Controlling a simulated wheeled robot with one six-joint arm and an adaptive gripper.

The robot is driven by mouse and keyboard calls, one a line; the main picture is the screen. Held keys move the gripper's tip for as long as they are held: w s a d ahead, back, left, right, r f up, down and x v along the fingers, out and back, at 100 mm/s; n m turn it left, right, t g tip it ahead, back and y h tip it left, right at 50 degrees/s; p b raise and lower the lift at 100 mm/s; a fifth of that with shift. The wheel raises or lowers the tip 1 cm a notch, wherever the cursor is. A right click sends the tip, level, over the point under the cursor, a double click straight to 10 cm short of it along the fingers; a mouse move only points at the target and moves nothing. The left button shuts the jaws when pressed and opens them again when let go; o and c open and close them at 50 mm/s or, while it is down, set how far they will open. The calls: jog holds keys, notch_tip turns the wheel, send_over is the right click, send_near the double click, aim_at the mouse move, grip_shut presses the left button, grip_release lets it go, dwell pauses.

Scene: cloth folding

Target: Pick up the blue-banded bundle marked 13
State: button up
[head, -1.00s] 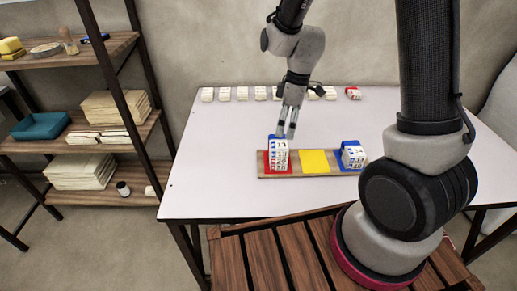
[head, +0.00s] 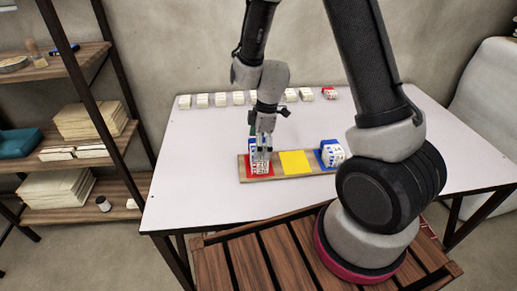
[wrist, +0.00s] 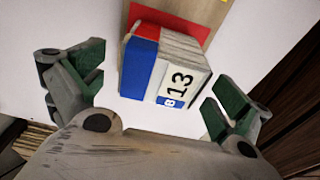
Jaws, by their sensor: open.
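The blue-banded bundle marked 13 (wrist: 165,65) is a pale stack of sheets with a blue band and a white label. In the head view the bundle (head: 259,165) is on the red square (head: 248,172) at the left end of the wooden board (head: 277,178). My gripper (head: 264,146) is right over its top. In the wrist view my open gripper (wrist: 157,78) has one green-padded finger on each side of the bundle, with visible gaps. Another bundle (head: 332,153) with blue on it is on the blue square at the board's right end.
The yellow square (head: 295,163) in the board's middle is empty. Several small pale bundles stand in a row along the back of the white table (head: 195,140), with a red-banded one (head: 329,93) at the right. A shelf (head: 75,145) stands at the left.

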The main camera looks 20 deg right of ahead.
jog(key=c, duration=1)
